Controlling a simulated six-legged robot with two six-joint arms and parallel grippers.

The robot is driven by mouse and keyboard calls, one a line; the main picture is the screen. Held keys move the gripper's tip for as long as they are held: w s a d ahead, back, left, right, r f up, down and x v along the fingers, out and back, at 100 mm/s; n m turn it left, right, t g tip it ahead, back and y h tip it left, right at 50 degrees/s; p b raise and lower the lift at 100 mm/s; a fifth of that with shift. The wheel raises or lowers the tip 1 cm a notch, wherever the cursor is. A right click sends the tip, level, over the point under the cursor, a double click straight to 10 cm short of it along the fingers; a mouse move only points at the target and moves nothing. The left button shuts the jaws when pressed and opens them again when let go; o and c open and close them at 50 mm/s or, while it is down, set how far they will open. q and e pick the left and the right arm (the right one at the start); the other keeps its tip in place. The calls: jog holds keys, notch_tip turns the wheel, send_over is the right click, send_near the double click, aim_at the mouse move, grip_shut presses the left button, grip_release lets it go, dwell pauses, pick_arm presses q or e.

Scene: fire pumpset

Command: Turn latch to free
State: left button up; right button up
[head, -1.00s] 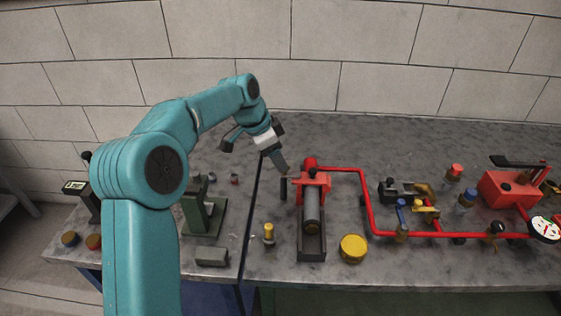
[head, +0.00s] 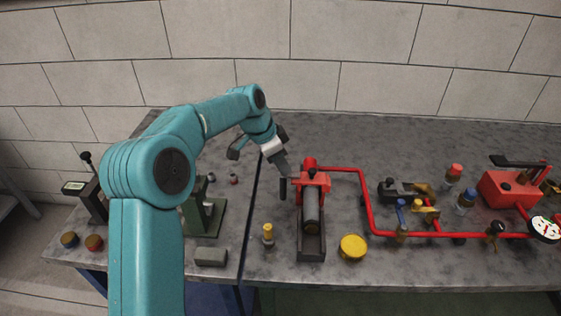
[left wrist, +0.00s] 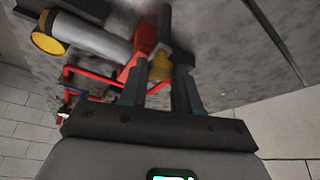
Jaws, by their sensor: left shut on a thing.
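The latch looks to be the upright dark bar (head: 283,189) on the left side of the red housing (head: 314,180). In the left wrist view the dark bar (left wrist: 165,20) shows beyond a brass-yellow piece (left wrist: 160,67), next to the red housing (left wrist: 146,45). My left gripper (head: 285,174) reaches down to the bar's upper end. In the left wrist view its fingers (left wrist: 160,92) are on both sides of the brass-yellow piece and shut on it. The exact contact is hard to see. My right gripper is not in view.
A grey cylinder (head: 312,211) lies in a dark cradle in front of the housing. A red pipe (head: 366,200) runs right to valves and a red box (head: 509,190). A yellow round cap (head: 353,247) and a small brass-topped post (head: 268,234) stand nearby. The bench behind is clear.

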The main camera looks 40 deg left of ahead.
pick_arm(q)
jog(key=n, duration=0.2)
jog(key=n+y+b, duration=0.1)
jog(key=n, duration=0.1)
jog(key=shift+s+d+t+y+b, duration=0.1)
jog(key=shift+d+t+y+b, duration=0.05)
jog(key=shift+t+y+b, duration=0.15)
jog(key=n+y+b, duration=0.1)
jog(key=n, duration=0.2)
jog(key=n+y, duration=0.1)
jog(key=n, duration=0.2)
jog(key=shift+d+b, duration=0.2)
jog(key=shift+b, duration=0.15)
jog(key=n+y, duration=0.1)
jog(key=n, duration=0.3)
jog(key=shift+d+y+b, duration=0.1)
jog(key=shift+y+b, duration=0.2)
jog(key=shift+b, duration=0.1)
jog(key=shift+w+d+r+n+g+y, duration=0.1)
jog(key=shift+n+g+y, duration=0.25)
jog(key=shift+n, duration=0.55)
jog(key=shift+w+n+g+y, duration=0.15)
jog(key=shift+n+g, duration=0.3)
jog(key=shift+n, duration=0.45)
jog(key=o, duration=1.1)
jog(key=shift+s, duration=0.1)
jog(key=shift+c, duration=0.2)
